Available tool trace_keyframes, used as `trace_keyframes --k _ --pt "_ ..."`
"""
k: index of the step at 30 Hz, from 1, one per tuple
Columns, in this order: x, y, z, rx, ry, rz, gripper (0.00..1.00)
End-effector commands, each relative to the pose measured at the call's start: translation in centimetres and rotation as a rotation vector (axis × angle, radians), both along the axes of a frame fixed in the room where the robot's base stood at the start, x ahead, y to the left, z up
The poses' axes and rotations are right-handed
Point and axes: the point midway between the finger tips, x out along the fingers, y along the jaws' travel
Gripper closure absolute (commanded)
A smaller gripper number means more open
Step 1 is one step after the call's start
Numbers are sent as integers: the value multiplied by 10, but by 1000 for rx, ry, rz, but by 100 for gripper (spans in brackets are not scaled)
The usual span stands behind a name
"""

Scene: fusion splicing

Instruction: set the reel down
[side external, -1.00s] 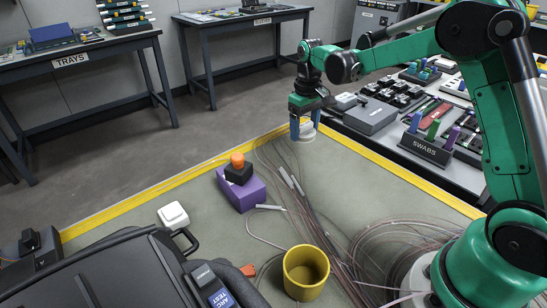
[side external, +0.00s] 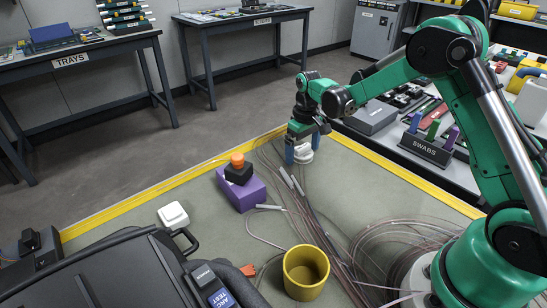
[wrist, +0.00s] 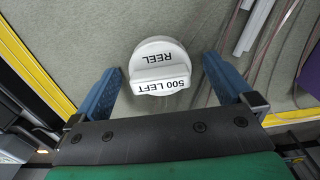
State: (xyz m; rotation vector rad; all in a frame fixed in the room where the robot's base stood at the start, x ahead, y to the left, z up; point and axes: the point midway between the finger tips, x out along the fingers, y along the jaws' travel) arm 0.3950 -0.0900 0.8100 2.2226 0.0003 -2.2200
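The reel (side external: 304,155) is a white round piece, and it appears to rest on the grey-green mat (side external: 225,255) near its far yellow-edged corner. In the wrist view the reel (wrist: 160,58) carries the words "REEL" and "500 LEFT". My gripper (side external: 302,148) is low over the mat, with its blue fingers on either side of the reel. In the wrist view my gripper (wrist: 163,72) is open, with a gap between each finger and the reel. The reel's underside is hidden.
Thin cables and grey tubes (side external: 318,215) lie right beside the reel. A purple block (side external: 243,193) with a black and orange piece on top stands to the left. A yellow pot (side external: 306,272) is in front. The swabs holder (side external: 426,148) is on the bench at right.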

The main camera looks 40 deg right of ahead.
Motion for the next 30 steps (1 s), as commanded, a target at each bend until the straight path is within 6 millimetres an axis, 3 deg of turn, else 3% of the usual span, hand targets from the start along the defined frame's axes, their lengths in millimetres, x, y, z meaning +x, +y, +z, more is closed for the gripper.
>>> trace_keyframes --k 10,21,30 --pt "0 0 11 0 0 0 0" --pt "0 0 91 0 0 0 0" --pt "-1 1 124 -1 -5 0 0"
